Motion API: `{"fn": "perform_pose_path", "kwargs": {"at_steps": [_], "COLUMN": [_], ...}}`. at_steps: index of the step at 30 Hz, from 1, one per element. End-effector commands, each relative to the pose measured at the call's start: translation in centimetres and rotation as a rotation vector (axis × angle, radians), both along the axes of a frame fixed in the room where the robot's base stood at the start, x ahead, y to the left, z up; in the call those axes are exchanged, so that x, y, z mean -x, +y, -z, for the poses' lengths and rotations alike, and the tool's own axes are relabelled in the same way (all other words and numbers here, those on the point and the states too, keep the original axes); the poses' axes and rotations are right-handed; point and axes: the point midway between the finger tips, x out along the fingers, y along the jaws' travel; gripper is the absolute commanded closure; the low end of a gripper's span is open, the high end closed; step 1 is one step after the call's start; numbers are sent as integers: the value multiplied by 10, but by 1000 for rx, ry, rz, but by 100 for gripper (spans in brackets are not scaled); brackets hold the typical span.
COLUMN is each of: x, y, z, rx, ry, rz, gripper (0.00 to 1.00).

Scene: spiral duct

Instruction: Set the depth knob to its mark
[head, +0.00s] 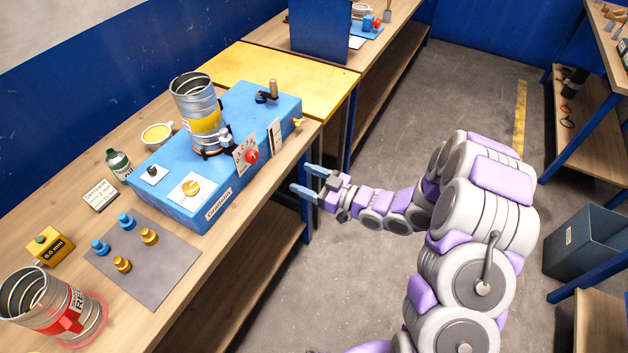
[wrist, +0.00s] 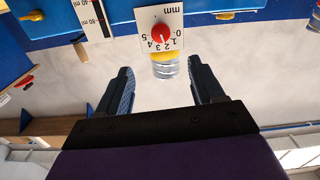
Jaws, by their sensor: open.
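The blue machine (head: 208,203) stands on the wooden bench. On its front a red knob (head: 251,156) sits on a white dial plate (head: 239,143). I take it to be the depth knob. In the wrist view, which looks inverted, the red knob (wrist: 161,34) sits on a plate marked "mm" with numbers 0 to 5. I cannot tell surely which number its pointer meets. My gripper (head: 303,180) is open and empty, in front of the machine and apart from the knob. In the wrist view, the knob lies beyond the gap between my fingers (wrist: 161,80).
A yellow knob (head: 191,187) and a black knob (head: 152,171) are also on the machine. A metal duct (head: 197,105) stands on it, and a crank handle (head: 272,90) is at its far end. A grey mat (head: 150,270) holds several small fittings. The floor around my arm is clear.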

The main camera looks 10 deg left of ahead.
Motion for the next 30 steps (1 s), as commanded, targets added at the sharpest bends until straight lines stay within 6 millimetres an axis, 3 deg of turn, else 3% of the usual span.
{"fn": "perform_pose_path", "kwargs": {"at_steps": [7,25,30], "x": [7,8,-4], "y": [-17,-19,-25], "z": [1,1,2], "rx": [2,3,89], "ry": [3,1,2], "rz": [1,0,37], "gripper": [33,33,33]}}
